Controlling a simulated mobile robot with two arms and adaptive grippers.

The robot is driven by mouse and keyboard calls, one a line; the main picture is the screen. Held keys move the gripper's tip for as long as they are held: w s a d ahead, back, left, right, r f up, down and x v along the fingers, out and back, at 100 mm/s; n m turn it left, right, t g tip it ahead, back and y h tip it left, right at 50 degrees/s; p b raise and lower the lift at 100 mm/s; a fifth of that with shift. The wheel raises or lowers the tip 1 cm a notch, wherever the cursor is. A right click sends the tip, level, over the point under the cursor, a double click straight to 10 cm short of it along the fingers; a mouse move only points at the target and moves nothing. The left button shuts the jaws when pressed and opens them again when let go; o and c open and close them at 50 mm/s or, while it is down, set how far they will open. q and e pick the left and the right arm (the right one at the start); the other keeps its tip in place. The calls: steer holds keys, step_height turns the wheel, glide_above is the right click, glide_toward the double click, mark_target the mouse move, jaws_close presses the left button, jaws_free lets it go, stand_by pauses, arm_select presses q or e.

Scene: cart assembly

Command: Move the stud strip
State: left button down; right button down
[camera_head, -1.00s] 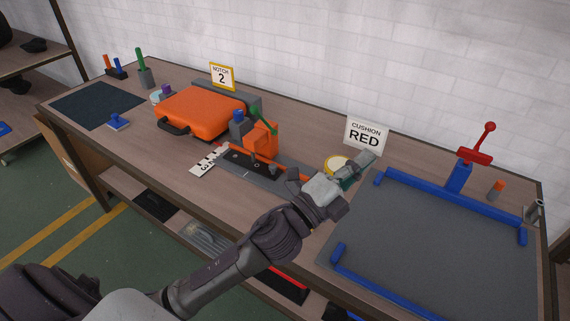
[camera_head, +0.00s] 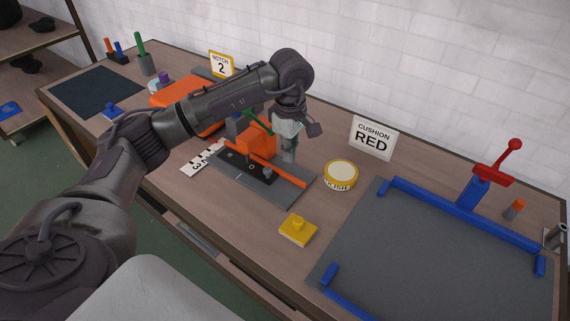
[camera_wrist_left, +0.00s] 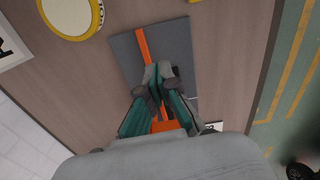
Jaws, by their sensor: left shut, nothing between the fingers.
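A dark strip with small studs (camera_head: 236,160), which I take for the stud strip, lies on a grey plate (camera_head: 295,190) in the middle of the table. An orange rail (camera_head: 288,173) runs along the strip's back side, with an orange block (camera_head: 255,141) behind it. My left gripper (camera_head: 289,158) is shut and empty, pointing down at the rail's right part. In the left wrist view its closed fingertips (camera_wrist_left: 158,72) lie over the orange rail (camera_wrist_left: 144,45); whether they touch it I cannot tell. My right gripper is not in view.
A white number strip (camera_head: 202,158) lies left. A grey mat with blue rails (camera_head: 430,250) fills the right.

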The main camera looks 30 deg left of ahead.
mark_target(270, 169)
arm_select(q)
step_height(270, 169, down, 10)
steer(key=shift+s+r+p, duration=0.1)
steer(key=shift+p, duration=0.7)
steer(key=a+p, duration=0.1)
steer(key=a, duration=0.2)
steer(key=shift+a+r, duration=0.1)
steer(key=shift+a, duration=0.4)
steer(key=shift+a+b, duration=0.7)
steer(key=shift+a, duration=0.25)
steer(key=shift+r, duration=0.1)
